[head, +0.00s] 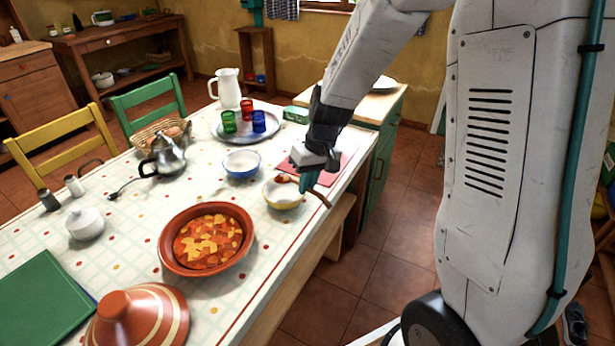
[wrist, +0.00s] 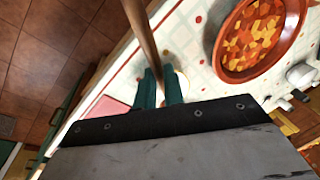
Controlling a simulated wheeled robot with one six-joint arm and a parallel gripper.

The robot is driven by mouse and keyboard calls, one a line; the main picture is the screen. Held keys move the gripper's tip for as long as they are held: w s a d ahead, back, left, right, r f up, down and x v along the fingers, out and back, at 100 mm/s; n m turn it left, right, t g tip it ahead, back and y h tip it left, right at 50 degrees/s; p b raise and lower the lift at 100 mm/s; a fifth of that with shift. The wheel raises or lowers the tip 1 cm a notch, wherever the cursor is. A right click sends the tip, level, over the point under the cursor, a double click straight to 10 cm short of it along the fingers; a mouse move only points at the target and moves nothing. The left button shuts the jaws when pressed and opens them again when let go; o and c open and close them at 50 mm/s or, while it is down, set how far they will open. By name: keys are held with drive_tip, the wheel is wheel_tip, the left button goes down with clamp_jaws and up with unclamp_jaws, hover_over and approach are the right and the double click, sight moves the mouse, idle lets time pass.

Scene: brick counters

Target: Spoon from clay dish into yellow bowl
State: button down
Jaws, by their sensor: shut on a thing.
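The brown wooden spoon (head: 321,197) is held in my gripper (head: 308,184). Its rounded end is over the yellow bowl (head: 284,204) and its handle sticks out to the right. In the wrist view the spoon (wrist: 140,27) runs up from between the teal fingers (wrist: 159,88), which are closed on it. A pale piece of the bowl shows behind the fingers there; the rest is hidden. I cannot tell whether the spoon touches the bowl. The clay dish (head: 163,252), full of orange and red stew, stands at the front left of the bowl; it also shows in the wrist view (wrist: 219,62).
A blue bowl (head: 241,172) stands just behind-left of the yellow bowl. A pink board (head: 338,160) lies right beside it, near the table edge. A tray (head: 270,134) with coloured glasses, a teapot (head: 165,160) and a striped clay lid (head: 135,322) are farther off.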

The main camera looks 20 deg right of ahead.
drive_tip(key=shift+s+d+f+m+t+y, duration=0.1)
drive_tip(key=shift+d+f+m+t+y, duration=0.4)
drive_tip(key=shift+m+y, duration=1.2)
drive_tip(key=shift+d+f+m+t+y, duration=0.35)
drive_tip(key=shift+d+m+y, duration=0.2)
drive_tip(key=shift+y, duration=2.3)
drive_tip(key=shift+s+d+f+m+t+y, duration=0.1)
drive_tip(key=shift+d+f+m+t+y, duration=0.7)
drive_tip(key=shift+y, duration=1.45)
drive_tip(key=shift+a+r+g, duration=0.25)
drive_tip(key=shift+r+g, duration=0.1)
drive_tip(key=shift+r, duration=0.05)
drive_tip(key=a+r+n+g+h, duration=0.1)
drive_tip(key=r+n+h, duration=0.1)
drive_tip(key=h, duration=0.2)
drive_tip(key=a+r+n+h, duration=0.1)
drive_tip(key=n+h, duration=0.1)
drive_tip(key=h, duration=0.3)
drive_tip(key=a+r+n+g+h, duration=0.1)
drive_tip(key=r+n+h, duration=0.1)
drive_tip(key=h, duration=0.2)
drive_tip(key=shift+w+r+g, duration=0.3)
drive_tip(key=shift+r, duration=0.05)
drive_tip(key=shift+h, duration=0.4)
drive_tip(key=shift+w, duration=0.1)
